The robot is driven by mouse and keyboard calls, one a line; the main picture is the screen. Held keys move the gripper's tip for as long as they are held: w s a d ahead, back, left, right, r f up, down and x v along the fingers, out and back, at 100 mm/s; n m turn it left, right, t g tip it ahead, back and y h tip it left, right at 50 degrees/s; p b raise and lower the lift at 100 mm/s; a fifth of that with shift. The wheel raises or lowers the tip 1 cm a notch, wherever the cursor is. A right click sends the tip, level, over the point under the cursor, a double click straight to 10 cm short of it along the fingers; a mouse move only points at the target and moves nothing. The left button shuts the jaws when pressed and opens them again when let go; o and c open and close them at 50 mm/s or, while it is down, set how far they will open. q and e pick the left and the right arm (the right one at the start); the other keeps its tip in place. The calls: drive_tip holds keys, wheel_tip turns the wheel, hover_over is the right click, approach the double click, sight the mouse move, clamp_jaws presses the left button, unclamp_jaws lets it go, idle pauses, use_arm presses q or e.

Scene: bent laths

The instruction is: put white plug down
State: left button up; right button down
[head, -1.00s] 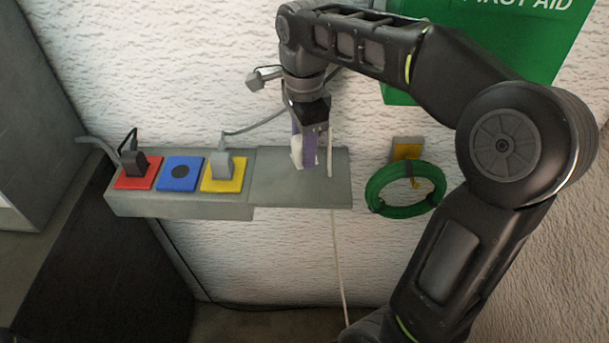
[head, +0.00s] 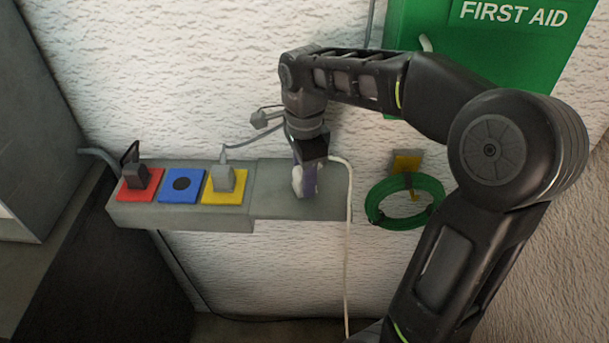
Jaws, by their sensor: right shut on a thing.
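The white plug (head: 297,178) is at my right gripper (head: 305,184), which is shut on it. The gripper points down over the bare grey right part of the shelf (head: 328,203). The plug is at or just above the shelf top; I cannot tell whether it touches. A white cord (head: 348,250) runs from behind the gripper over the shelf's right end and hangs down. Part of the plug is hidden by the fingers. My left gripper is not in view.
Left of the gripper are a red socket (head: 153,194) with a black plug, an empty blue socket (head: 194,192) and a yellow socket (head: 238,196) with a grey plug. A green cable coil (head: 376,193) hangs to the right. A green first aid box (head: 470,48) is above.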

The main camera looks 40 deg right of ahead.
drive_tip(key=shift+f+b, duration=0.45)
drive_tip(key=shift+f, duration=0.15)
drive_tip(key=c, duration=0.9)
unclamp_jaws()
drive_tip(key=shift+r, duration=0.1)
drive_tip(key=shift+r+p, duration=0.7)
drive_tip(key=shift+r, duration=0.1)
drive_tip(key=shift+r+b, duration=0.3)
wheel_tip(320, 180, up, 6)
drive_tip(key=shift+f, duration=0.15)
wheel_tip(320, 180, up, 5)
drive_tip(key=p, duration=0.6)
